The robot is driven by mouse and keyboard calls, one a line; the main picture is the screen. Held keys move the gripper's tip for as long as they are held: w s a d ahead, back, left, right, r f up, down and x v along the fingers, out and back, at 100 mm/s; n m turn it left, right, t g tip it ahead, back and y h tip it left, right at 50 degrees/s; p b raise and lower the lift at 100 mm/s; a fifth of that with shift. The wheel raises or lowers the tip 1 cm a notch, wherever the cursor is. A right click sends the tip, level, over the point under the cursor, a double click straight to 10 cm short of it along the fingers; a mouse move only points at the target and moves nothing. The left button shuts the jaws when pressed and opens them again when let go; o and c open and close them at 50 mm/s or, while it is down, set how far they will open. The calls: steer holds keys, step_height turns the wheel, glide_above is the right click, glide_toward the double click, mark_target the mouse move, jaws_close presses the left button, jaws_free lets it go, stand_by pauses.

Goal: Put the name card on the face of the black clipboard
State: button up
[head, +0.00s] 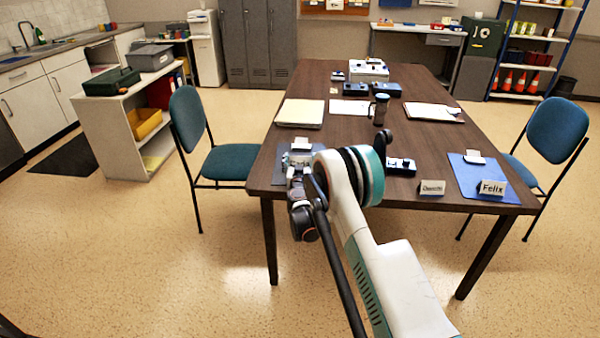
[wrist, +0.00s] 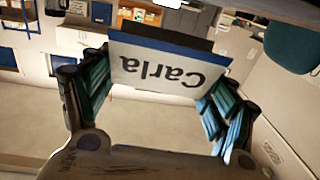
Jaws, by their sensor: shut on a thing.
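The name card (wrist: 168,68) is white with a blue edge and reads "Carla", upside down in the wrist view. My gripper (wrist: 158,88) is shut on it, with a finger at each side of the card. In the head view my gripper (head: 298,160) is over the near left part of the table, partly hidden by my arm. A sheet of paper on a board (head: 432,112) with a dark clip lies at the right of the table, and the board's colour is unclear.
Blue chairs (head: 230,160) stand at both sides.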

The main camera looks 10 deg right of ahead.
steer(key=shift+f+b, duration=0.7)
steer(key=shift+f, duration=1.35)
steer(key=shift+f, duration=0.1)
steer(key=o, duration=0.8)
steer(key=shift+c, duration=0.2)
